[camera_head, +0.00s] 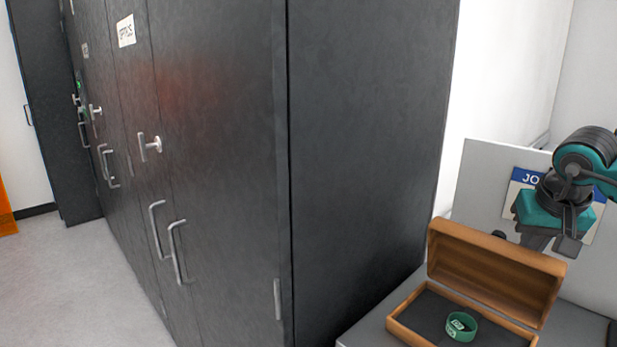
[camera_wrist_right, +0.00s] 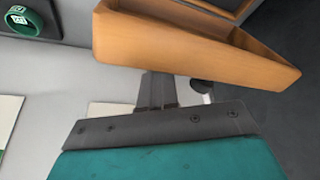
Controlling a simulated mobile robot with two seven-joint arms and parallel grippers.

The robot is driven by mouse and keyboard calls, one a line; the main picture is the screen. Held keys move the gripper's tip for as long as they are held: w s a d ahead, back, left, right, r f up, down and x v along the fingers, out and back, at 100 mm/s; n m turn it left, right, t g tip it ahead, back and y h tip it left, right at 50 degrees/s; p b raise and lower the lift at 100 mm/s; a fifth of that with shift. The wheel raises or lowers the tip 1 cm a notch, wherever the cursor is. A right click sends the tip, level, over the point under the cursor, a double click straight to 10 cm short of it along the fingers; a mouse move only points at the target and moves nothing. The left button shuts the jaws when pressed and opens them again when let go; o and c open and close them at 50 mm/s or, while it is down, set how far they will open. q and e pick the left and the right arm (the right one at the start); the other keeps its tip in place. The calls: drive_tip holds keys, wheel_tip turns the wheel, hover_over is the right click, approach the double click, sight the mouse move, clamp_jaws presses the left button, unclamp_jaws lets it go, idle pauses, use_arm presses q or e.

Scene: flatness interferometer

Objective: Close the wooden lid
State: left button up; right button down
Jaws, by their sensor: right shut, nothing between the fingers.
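The wooden lid (camera_head: 495,262) stands raised, hinged open along the back of the wooden box (camera_head: 404,333) at the lower right of the head view. A green ring (camera_head: 461,326) lies on the dark lining inside the box. My right gripper (camera_head: 567,246) is shut and empty, behind and above the lid's right end. In the right wrist view the lid (camera_wrist_right: 190,50) spans the top, and the shut fingers (camera_wrist_right: 158,90) point at it from below; I cannot tell whether they touch. The ring (camera_wrist_right: 22,19) shows at the upper left there. My left gripper is not in view.
The box sits on a grey surface (camera_head: 372,335). A tall dark cabinet (camera_head: 365,140) stands close to its left. A pale panel with a blue-headed sign (camera_head: 524,176) rises behind the lid, near my right arm. Open floor (camera_head: 60,280) lies at far left.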

wheel_tip(320, 180, up, 10)
drive_tip(key=w+d+p, duration=0.1)
drive_tip(key=p, duration=0.2)
drive_tip(key=shift+w+d, duration=0.15)
drive_tip(key=shift+d, duration=0.1)
idle(0.4)
drive_tip(key=shift+f, duration=0.15)
idle(0.8)
